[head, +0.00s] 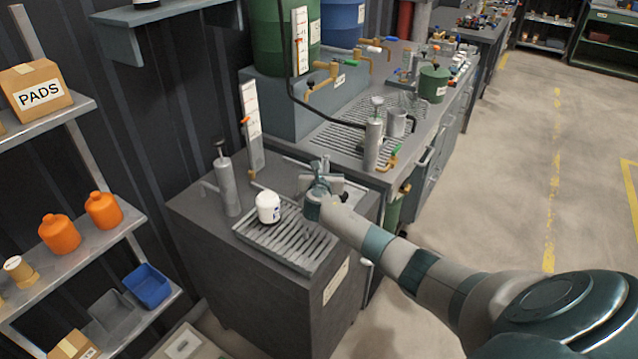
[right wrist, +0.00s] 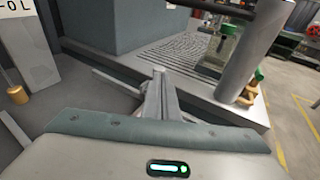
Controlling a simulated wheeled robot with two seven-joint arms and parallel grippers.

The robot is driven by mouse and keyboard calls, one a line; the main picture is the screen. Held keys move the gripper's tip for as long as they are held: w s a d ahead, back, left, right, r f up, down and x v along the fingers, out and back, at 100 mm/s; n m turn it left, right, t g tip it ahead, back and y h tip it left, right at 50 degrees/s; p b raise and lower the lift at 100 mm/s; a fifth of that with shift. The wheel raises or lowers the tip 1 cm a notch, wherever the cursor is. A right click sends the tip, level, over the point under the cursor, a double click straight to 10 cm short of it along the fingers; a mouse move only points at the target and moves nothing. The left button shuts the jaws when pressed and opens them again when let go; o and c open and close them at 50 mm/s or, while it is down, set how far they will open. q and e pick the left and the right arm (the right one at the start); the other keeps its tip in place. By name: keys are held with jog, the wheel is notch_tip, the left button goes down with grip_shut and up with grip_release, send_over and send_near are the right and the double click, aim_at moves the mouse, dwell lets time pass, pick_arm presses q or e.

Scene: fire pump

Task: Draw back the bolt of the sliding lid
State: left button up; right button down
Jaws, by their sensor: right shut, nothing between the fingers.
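My right gripper (head: 322,168) is over the back right of the dark cabinet's top (head: 192,212). In the right wrist view its fingers (right wrist: 158,85) are together and empty. I cannot make out the sliding lid or its bolt for certain; my gripper and forearm cover part of that corner. A thin grey bar (right wrist: 115,82) lies just left of the fingers in the right wrist view; I cannot tell whether it is the bolt or whether the fingers touch it. My left gripper is not in view.
A grey hand pump (head: 228,185) stands at left, a white gauge board (head: 251,125) behind. Another pump (head: 374,140) stands on the bench at right.

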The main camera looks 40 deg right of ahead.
jog(key=shift+s, duration=0.15)
jog(key=shift+s+a, duration=0.25)
jog(key=shift+a, duration=0.05)
jog(key=shift+s+a+r, duration=0.2)
jog(key=shift+s+a+f, duration=0.1)
jog(key=shift+s+a, duration=0.2)
jog(key=shift+s, duration=0.2)
jog(key=b+v, duration=0.1)
jog(key=v, duration=0.6)
jog(key=shift+s+a, duration=0.15)
jog(key=shift+a, duration=0.15)
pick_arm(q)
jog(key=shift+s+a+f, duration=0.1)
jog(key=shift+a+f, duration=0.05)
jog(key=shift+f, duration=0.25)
